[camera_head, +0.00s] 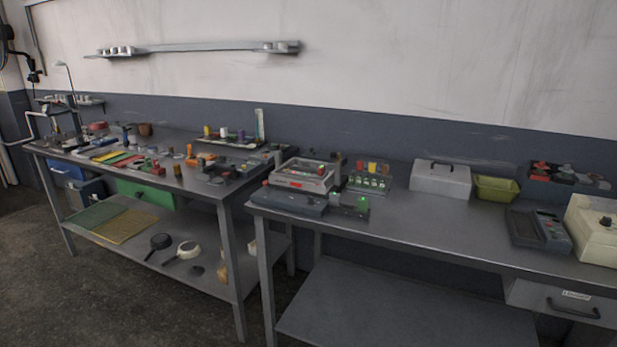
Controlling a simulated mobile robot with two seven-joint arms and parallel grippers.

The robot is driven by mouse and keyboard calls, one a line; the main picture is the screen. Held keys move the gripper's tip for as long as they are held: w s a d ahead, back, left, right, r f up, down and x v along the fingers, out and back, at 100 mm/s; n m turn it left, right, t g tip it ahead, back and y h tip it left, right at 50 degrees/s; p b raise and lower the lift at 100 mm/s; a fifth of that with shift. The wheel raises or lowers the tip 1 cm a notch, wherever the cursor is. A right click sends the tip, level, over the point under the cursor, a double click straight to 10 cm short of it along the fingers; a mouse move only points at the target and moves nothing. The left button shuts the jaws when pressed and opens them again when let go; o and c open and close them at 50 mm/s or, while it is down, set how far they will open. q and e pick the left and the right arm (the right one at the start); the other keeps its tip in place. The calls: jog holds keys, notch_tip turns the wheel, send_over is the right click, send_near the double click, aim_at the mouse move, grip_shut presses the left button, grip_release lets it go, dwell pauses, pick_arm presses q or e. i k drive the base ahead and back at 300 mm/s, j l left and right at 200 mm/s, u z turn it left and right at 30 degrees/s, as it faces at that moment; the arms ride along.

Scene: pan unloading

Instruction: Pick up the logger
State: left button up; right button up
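A dark grey device with a keypad and small screen (553,229) lies on the right workbench (440,234), towards its right end. It looks like the logger, but I cannot read any label on it. A dark flat panel (523,226) lies against its left side; I cannot tell whether it is part of the device.
A cream box (597,228) stands right of the device. A grey case (440,179) and an olive bin (495,188) stand behind left. A drawer (567,303) hangs below. The cluttered left bench holds two pans (161,242) (187,250) on its lower shelf.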

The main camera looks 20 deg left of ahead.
aim_at(297, 171)
jog(key=i+j+z, duration=0.25)
jog(key=j, duration=0.6)
jog(key=i+j+z, duration=0.1)
jog(key=j+z, duration=0.15)
jog(key=j, duration=0.55)
jog(key=j+z, duration=0.25)
jog(key=j, duration=0.65)
